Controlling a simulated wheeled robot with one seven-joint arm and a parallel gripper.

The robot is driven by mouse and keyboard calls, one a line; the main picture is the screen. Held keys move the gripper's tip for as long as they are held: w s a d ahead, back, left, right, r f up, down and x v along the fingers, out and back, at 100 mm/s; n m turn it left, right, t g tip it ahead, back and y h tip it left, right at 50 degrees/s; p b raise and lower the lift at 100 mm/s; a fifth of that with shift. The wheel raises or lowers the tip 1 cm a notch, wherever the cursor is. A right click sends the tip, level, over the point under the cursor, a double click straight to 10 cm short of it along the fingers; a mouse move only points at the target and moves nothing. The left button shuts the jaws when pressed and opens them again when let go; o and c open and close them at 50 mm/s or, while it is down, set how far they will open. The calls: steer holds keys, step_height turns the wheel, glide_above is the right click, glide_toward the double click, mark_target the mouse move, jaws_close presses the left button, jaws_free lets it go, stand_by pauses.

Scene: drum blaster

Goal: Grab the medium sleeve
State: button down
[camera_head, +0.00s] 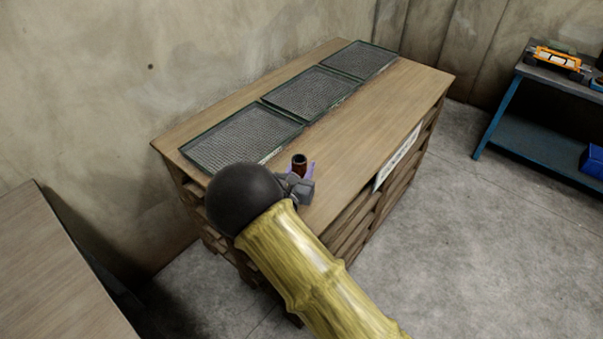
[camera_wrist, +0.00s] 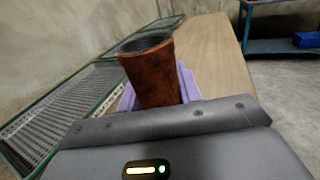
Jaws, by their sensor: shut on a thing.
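The sleeve is a reddish-brown hollow cylinder with a dark open top; it shows in the head view (camera_head: 299,162) and large in the wrist view (camera_wrist: 152,72). My gripper (camera_head: 300,176) is shut on the sleeve near the front left part of the wooden bench. Its purple fingers (camera_wrist: 186,84) stand at either side of the sleeve in the wrist view. The sleeve tilts slightly in the wrist view. Its lower end is hidden by my gripper, so I cannot tell whether it touches the bench top.
The wooden bench (camera_head: 385,122) carries three mesh trays in a row along its back, the nearest tray (camera_head: 240,137) left of my gripper. A white label (camera_head: 398,158) is on its front edge. A blue-framed table (camera_head: 530,115) stands at right. The bench's right part is clear.

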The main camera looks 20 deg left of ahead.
step_height(320, 180, up, 8)
steer(key=shift+f, duration=0.1)
stand_by(0.6)
